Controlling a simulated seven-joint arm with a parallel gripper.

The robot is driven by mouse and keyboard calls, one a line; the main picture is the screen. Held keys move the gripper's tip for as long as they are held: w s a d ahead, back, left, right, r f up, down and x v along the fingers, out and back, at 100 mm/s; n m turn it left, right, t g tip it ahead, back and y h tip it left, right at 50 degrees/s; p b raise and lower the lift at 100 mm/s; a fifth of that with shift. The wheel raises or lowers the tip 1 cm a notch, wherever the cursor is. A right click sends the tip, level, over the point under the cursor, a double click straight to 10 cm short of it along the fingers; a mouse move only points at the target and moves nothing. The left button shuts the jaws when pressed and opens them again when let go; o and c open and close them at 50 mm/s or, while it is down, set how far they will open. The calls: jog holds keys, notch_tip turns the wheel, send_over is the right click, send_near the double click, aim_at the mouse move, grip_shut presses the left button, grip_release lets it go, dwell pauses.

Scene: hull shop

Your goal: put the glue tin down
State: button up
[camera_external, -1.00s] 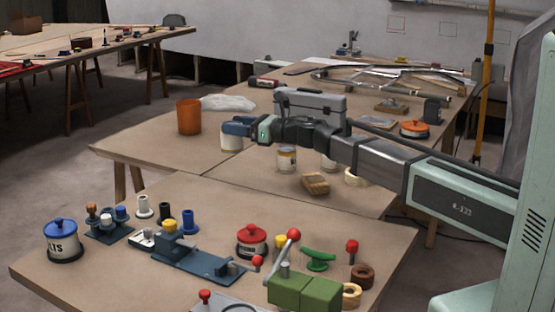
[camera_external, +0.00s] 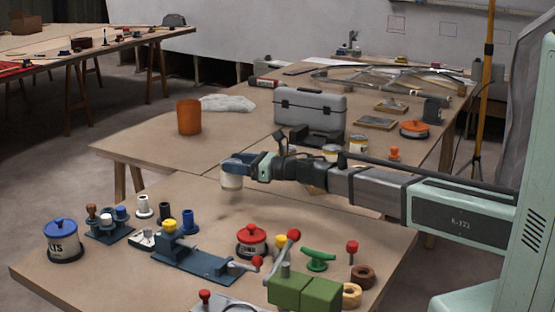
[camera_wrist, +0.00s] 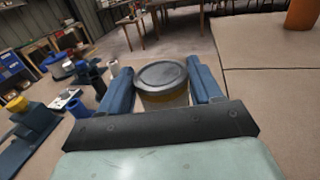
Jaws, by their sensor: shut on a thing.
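The glue tin (camera_external: 231,182) is a white can held upright in my gripper (camera_external: 238,165). In the wrist view its round grey lid and yellow-brown band show, and the tin (camera_wrist: 163,85) sits between the two blue fingers of my gripper (camera_wrist: 163,92), which are shut on it. The tin hangs above the front worktable (camera_external: 125,215), and a soft shadow lies on the bare board below it. The fingers hide part of its sides.
Blue spools (camera_external: 190,222), a blue clamp fixture (camera_external: 205,262) and a red-lidded pot (camera_external: 252,241) stand near the shadow. A blue-lidded pot (camera_external: 64,241) is at far left. Behind are an orange cup (camera_external: 189,117) and a grey toolbox (camera_external: 310,108). Board left of the shadow's rear is clear.

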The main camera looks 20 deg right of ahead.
aim_at(240, 188)
jog(key=shift+f, duration=2.15)
jog(key=shift+f, duration=0.15)
jog(key=o, duration=1.3)
jog(key=shift+s+d, duration=0.15)
jog(key=shift+d, duration=0.1)
jog(key=v, duration=1.1)
jog(key=shift+d, duration=0.25)
